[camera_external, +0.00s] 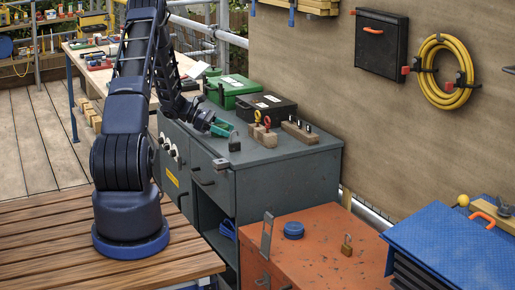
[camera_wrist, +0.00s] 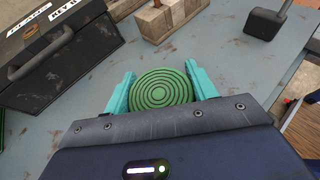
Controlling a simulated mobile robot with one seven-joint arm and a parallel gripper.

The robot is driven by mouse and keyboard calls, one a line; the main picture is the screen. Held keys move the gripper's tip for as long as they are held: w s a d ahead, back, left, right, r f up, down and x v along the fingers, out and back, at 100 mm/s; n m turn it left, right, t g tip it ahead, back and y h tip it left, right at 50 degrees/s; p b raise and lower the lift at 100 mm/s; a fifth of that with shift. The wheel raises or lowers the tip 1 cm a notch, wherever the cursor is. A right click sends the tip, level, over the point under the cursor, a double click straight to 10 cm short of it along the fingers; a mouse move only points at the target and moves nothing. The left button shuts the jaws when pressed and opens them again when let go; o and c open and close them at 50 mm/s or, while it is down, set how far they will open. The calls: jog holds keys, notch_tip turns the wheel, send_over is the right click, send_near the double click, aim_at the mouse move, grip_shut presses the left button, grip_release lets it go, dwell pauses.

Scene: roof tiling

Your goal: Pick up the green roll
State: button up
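The green roll (camera_wrist: 163,90) is a round disc with concentric rings, seen from above in the wrist view. It sits between the two teal fingers of my gripper (camera_wrist: 163,82), one finger on its left and one on its right. Each finger is touching the roll or very close to it; I cannot tell which. The near edge of the roll is hidden by the gripper body. In the external view my gripper (camera_external: 221,129) is low over the grey cabinet top (camera_external: 270,157), near its left edge. The roll is hard to make out there.
A black case (camera_external: 266,106) and a green case (camera_external: 231,86) stand behind my gripper.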

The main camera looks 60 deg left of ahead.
jog(key=c, duration=0.3)
